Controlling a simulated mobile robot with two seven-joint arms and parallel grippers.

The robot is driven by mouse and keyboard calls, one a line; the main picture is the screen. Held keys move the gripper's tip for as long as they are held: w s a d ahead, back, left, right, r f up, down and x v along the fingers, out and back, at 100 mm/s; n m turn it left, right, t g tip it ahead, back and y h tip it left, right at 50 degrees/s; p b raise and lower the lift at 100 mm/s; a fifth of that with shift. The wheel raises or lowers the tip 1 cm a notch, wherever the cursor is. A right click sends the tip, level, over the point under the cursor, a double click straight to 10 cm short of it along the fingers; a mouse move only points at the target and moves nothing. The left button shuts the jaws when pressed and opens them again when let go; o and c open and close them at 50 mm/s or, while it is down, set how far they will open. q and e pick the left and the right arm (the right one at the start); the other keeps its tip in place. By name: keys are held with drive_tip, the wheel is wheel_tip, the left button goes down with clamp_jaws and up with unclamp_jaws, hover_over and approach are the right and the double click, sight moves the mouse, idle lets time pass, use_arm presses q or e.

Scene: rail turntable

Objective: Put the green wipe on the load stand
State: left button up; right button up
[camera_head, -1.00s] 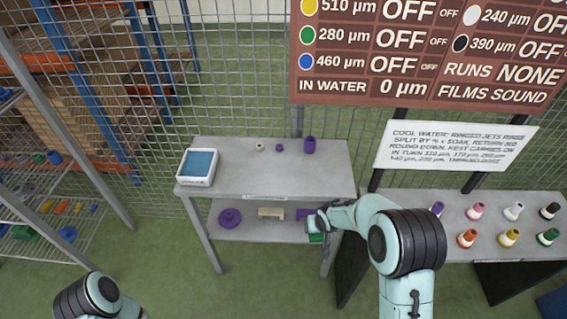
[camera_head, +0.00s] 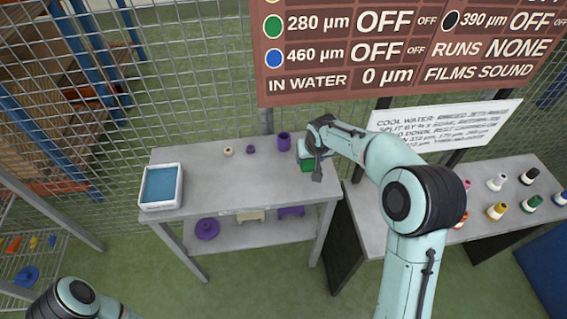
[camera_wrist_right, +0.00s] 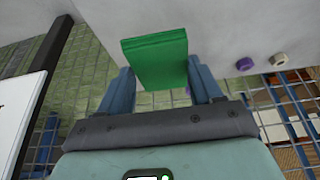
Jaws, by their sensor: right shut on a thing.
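My right gripper (camera_head: 314,160) is shut on the green wipe (camera_head: 307,167), a folded green block. In the right wrist view the wipe (camera_wrist_right: 156,60) sits between the two blue fingers (camera_wrist_right: 160,72). It is over the right end of a grey two-tier stand (camera_head: 225,165); whether it touches the top is hard to tell. The label on the stand's front edge is too small to read, so I cannot confirm that this is the load stand. Part of my left arm shows at the lower left, with its gripper out of view.
The stand's top holds a white tray with blue inside (camera_head: 142,203), a cream ring (camera_head: 228,151), a small purple piece (camera_head: 250,149) and a purple cup (camera_head: 284,141). Purple and cream parts lie below. A bench with coloured nozzles (camera_head: 497,211) is right; mesh fence behind.

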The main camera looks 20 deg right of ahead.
sight(311, 163)
drive_tip(key=f, duration=0.3)
drive_tip(key=shift+s, duration=0.3)
drive_tip(key=shift+w+f, duration=0.1)
drive_tip(key=shift+f, duration=2.2)
drive_tip(key=shift+f, duration=0.15)
drive_tip(key=o, duration=0.9)
drive_tip(key=shift+o, duration=0.2)
drive_tip(key=shift+r, duration=0.3)
drive_tip(key=v, duration=1.1)
drive_tip(key=shift+r, duration=0.35)
